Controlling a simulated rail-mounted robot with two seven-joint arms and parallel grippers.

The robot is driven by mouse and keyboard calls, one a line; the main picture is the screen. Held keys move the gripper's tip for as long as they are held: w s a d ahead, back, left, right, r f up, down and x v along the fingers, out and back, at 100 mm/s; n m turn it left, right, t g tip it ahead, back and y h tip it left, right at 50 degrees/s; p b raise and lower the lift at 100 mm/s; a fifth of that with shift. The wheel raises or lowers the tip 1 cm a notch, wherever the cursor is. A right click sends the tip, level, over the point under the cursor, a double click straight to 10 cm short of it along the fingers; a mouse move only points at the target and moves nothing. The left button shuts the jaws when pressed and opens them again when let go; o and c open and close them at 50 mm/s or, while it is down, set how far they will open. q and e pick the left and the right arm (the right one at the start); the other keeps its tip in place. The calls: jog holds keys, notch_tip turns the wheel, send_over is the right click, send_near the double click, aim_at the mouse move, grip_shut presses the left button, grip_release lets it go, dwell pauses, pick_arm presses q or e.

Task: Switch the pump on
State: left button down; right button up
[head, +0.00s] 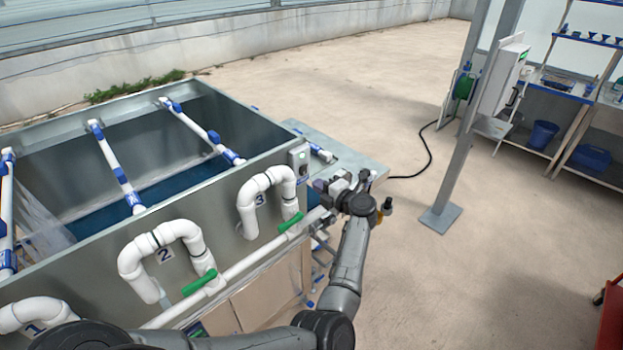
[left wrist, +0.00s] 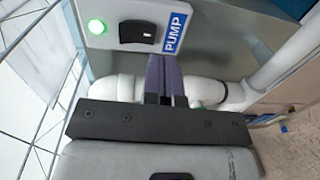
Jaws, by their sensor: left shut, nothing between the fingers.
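The pump switch box (head: 299,162) is a small grey box at the near right corner of the metal tank. In the left wrist view it carries a lit green lamp (left wrist: 97,26), a black rocker switch (left wrist: 138,32) and a blue PUMP label (left wrist: 175,32). My left gripper (head: 321,186) is just right of and below the box in the head view. Its purple fingers (left wrist: 164,62) are shut with nothing between them. In the left wrist view their tips are close below the rocker and label; I cannot tell if they touch the box. My right gripper is not in view.
The metal tank (head: 240,180) has white pipe bends (head: 166,240) and green valve handles (head: 200,281) along its front. A steel post (head: 466,130) and shelves with blue bins (head: 543,134) stand at the right. The floor between is mostly clear.

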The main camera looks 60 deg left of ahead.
pick_arm(q)
jog(key=f+b+v, duration=0.1)
jog(key=f+v, duration=0.1)
jog(key=v, duration=0.7)
jog(key=shift+d, duration=0.25)
jog(key=shift+w, duration=0.15)
